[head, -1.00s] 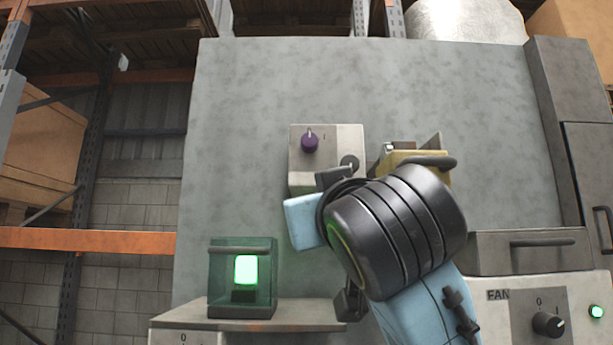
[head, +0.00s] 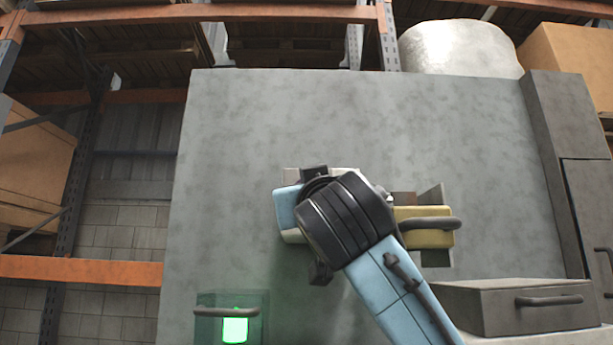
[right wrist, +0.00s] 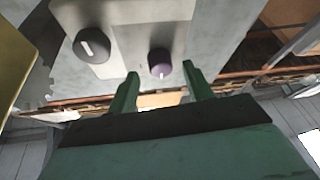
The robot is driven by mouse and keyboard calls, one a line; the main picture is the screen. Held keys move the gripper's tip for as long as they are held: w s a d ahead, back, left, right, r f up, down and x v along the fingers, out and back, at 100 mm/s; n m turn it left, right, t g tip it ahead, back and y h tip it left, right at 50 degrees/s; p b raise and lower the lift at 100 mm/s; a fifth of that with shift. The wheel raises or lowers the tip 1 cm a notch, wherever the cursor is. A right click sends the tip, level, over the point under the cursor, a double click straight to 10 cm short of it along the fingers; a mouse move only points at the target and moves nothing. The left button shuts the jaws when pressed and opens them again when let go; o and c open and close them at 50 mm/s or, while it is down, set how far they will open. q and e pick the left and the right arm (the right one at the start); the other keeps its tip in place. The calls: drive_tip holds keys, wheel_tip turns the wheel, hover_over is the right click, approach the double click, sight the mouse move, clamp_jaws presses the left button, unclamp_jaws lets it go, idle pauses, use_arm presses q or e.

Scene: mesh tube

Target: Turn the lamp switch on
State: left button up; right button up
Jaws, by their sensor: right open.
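A pale switch box (head: 347,175) is on the grey panel, mostly hidden by my right arm in the head view. I cannot read any label that tells which is the lamp switch. A lit green lamp (head: 235,329) stands in a case at the lower left. My left gripper is not in view.
A yellow block with a dark handle (head: 425,228) sits right beside my right arm. A grey drawer (head: 510,305) with a handle is at the lower right, and a cabinet (head: 590,200) at the far right. The grey panel (head: 370,115) above the box is clear.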

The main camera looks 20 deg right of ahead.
drive_tip(key=shift+x, duration=0.85)
drive_tip(key=shift+c, duration=0.4)
drive_tip(key=c, duration=0.9)
drive_tip(key=shift+w+a+r+m+g+h+b, duration=0.15)
drive_tip(key=shift+m+g+h+b, duration=0.35)
drive_tip(key=shift+m+h, duration=1.65)
drive_tip(key=shift+s+a+f+m+g+h+b, duration=0.15)
drive_tip(key=shift+m+g+h, duration=0.45)
drive_tip(key=shift+m, duration=3.05)
drive_tip(key=shift+w+a+r+m+g+h+b, duration=0.25)
drive_tip(key=shift+m+g+h, duration=0.75)
drive_tip(key=shift+m, duration=1.9)
drive_tip(key=shift+s+f+h, duration=0.1)
drive_tip(key=shift+s+h, duration=0.05)
drive_tip(key=shift+h, duration=0.2)
drive_tip(key=o, duration=1)
